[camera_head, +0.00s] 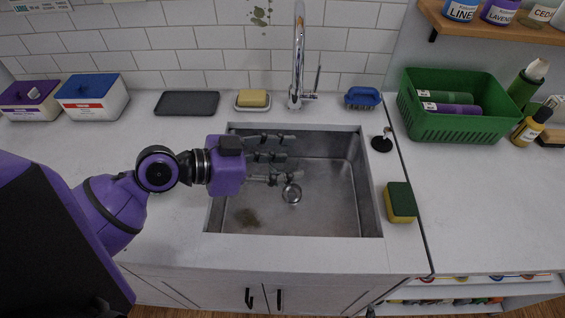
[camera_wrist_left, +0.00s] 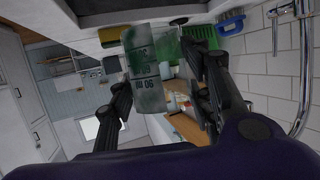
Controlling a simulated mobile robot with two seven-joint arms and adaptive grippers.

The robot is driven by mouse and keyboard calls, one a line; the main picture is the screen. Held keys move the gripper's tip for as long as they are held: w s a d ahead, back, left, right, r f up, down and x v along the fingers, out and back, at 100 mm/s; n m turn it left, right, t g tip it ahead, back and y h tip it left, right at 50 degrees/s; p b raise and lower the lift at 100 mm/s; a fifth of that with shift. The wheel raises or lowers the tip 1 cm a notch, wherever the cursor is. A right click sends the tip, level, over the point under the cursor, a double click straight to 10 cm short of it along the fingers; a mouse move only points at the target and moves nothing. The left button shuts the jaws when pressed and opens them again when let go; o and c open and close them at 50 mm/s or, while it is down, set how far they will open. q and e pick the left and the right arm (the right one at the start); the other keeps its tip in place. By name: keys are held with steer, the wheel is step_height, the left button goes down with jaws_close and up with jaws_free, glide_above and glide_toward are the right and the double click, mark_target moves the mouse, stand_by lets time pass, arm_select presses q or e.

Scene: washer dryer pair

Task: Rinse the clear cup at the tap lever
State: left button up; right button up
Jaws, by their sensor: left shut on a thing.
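The clear cup (camera_wrist_left: 148,80), with printed volume marks, sits between the fingers of my left gripper in the left wrist view. My left gripper (camera_head: 272,158) is shut on it over the sink (camera_head: 330,210). The cup is see-through and hard to make out in the head view. The chrome tap (camera_head: 298,60) stands behind the sink, with its thin tap lever (camera_head: 317,80) on its right side. The gripper is in front of the tap and apart from it. The tap also shows at the right of the left wrist view (camera_wrist_left: 303,75). My right gripper is not in view.
A yellow soap bar (camera_head: 252,98) on a dish, a black tray (camera_head: 187,103) and a blue brush (camera_head: 362,97) line the wall. A small black item (camera_head: 382,143) and a green-yellow sponge (camera_head: 401,203) lie right of the sink. A green basket (camera_head: 455,125) stands farther right.

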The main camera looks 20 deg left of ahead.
mark_target(283, 152)
arm_select(q)
steer(key=w, duration=0.2)
steer(key=w+f+b, duration=0.1)
steer(key=shift+w+d, duration=0.1)
steer(key=shift+w, duration=0.3)
steer(key=w+f+b, duration=0.1)
steer(key=w+b, duration=0.1)
steer(key=w, duration=0.7)
steer(key=shift+f, duration=0.35)
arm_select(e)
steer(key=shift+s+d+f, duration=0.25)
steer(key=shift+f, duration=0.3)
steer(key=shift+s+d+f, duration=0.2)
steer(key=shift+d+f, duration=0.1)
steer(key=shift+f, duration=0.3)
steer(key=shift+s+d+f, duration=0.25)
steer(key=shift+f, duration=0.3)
arm_select(q)
steer(key=shift+w+d, duration=0.1)
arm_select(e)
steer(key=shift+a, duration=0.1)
